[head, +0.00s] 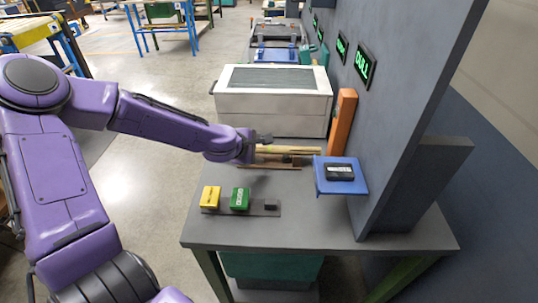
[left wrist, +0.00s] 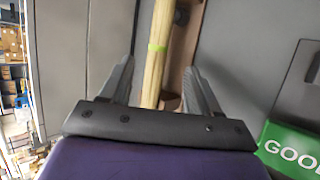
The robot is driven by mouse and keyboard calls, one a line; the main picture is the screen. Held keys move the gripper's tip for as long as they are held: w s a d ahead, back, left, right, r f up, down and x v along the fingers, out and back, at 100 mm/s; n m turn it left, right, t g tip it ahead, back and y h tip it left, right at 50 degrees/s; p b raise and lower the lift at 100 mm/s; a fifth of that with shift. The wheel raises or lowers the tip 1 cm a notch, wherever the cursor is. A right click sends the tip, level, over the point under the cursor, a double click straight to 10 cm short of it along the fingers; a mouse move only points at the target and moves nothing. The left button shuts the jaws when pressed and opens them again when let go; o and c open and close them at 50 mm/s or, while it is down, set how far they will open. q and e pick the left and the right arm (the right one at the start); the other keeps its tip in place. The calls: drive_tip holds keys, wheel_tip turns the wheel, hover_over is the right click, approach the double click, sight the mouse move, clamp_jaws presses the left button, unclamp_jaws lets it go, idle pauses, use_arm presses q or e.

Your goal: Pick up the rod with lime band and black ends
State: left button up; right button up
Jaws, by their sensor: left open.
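A pale wooden rod with a lime band (left wrist: 157,47) runs lengthwise between the two fingers of my left gripper (left wrist: 159,72) in the left wrist view. The fingers stand apart on either side of it, open, and I see no grip on it. The rod's ends are out of that view or hidden by the gripper, so I cannot see their colour. In the head view my left gripper (head: 262,145) is at the left end of pale rods (head: 292,149) lying on the table. The band cannot be made out there. My right gripper is not in view.
A brown wooden support (head: 270,166) lies by the rods on the grey table (head: 215,229). Nearer are a yellow block (head: 210,197) and a green block (head: 240,198). A blue stand (head: 341,187) with a black device is at right.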

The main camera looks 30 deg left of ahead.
sight(267, 149)
use_arm(q)
drive_tip(key=x, duration=0.6)
drive_tip(key=shift+w+f, duration=0.15)
drive_tip(key=shift+w, duration=0.2)
drive_tip(key=shift+s, duration=0.1)
drive_tip(key=shift+c, duration=0.6)
clamp_jaws()
